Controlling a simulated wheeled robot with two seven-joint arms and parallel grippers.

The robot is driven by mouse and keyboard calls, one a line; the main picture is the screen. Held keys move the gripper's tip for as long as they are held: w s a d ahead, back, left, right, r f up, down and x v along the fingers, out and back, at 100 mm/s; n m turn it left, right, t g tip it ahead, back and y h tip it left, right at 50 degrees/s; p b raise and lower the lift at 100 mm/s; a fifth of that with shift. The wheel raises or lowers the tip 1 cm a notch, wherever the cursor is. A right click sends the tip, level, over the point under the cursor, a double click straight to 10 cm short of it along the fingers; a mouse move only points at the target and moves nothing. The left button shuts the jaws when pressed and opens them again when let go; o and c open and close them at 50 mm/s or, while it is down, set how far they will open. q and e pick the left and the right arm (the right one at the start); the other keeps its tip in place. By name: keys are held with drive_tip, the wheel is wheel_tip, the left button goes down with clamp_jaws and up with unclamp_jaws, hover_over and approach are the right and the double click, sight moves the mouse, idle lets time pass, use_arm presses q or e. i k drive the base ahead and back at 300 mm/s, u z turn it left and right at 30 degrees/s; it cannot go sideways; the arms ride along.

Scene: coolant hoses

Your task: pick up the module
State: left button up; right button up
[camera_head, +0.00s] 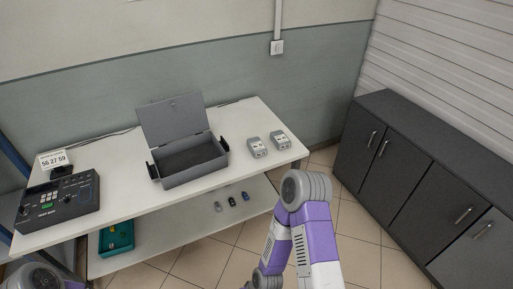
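Two small grey box-shaped units stand on the white table near its right end. The left unit (257,148) and the right unit (280,141) look alike, with light top faces and small dark marks. They stand side by side with a small gap. I cannot tell which one the task calls the module. My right arm rises at the bottom centre, in front of the table, and part of my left arm shows at the bottom left corner. Neither gripper's fingertips show in the head view.
An open grey case (192,176) with its lid up sits mid-table. A dark control box (58,201) and a display reading 56 27 59 (54,159) stand at left. The lower shelf (175,232) holds a green tray (117,239) and several small items. Dark cabinets (425,165) stand right.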

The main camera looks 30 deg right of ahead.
sight(255, 146)
drive_tip(key=z, duration=0.8)
drive_tip(key=k, duration=1.05)
drive_tip(key=z, duration=1.65)
drive_tip(key=i, duration=0.35)
drive_tip(key=u, duration=0.55)
drive_tip(key=i, duration=1.9)
drive_tip(key=u, duration=1)
